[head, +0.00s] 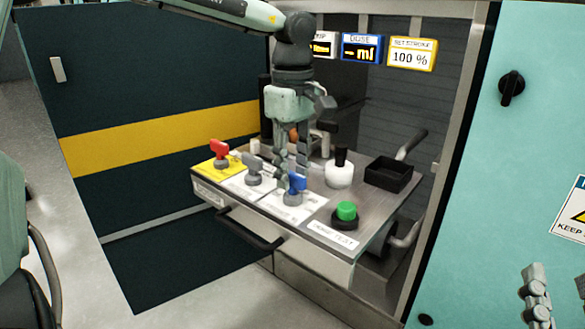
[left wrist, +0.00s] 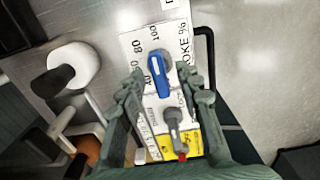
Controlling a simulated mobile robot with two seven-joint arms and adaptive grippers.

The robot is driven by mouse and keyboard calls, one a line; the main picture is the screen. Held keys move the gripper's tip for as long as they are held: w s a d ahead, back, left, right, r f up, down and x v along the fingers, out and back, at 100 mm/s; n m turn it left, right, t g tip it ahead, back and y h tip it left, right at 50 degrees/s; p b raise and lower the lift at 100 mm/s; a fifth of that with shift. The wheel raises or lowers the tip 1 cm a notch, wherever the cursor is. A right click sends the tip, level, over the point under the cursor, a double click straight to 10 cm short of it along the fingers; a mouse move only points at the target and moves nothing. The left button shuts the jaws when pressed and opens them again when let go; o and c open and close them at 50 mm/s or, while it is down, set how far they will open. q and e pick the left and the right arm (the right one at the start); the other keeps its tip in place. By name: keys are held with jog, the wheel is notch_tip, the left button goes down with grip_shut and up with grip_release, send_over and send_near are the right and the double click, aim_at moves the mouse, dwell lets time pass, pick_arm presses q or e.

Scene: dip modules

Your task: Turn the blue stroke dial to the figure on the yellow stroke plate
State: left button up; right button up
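The blue stroke dial (head: 296,183) stands on the front of the metal panel. In the left wrist view the blue dial (left wrist: 153,75) sits on a white scale plate (left wrist: 134,41) marked 40, 80, 100 and "STROKE %", its handle lying lengthwise near the 40 side. The yellow-framed stroke plate (head: 411,54) reads "SET STROKE 100 %". My left gripper (left wrist: 167,82) points down over the dial, fingers open on either side; I cannot tell that either touches it. Grey-green parts at the lower right edge look like my right gripper (head: 536,296), mostly cut off.
A grey dial (head: 254,170) and red dial (head: 220,154) stand left of the blue one. A green button (head: 346,211), white bottle (head: 339,172) and black tray (head: 390,174) are to its right. A black handle (head: 249,233) runs along the panel's front.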

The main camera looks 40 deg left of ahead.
aim_at(293, 173)
pick_arm(q)
notch_tip(293, 173, up, 12)
dwell(0.4)
dwell(0.5)
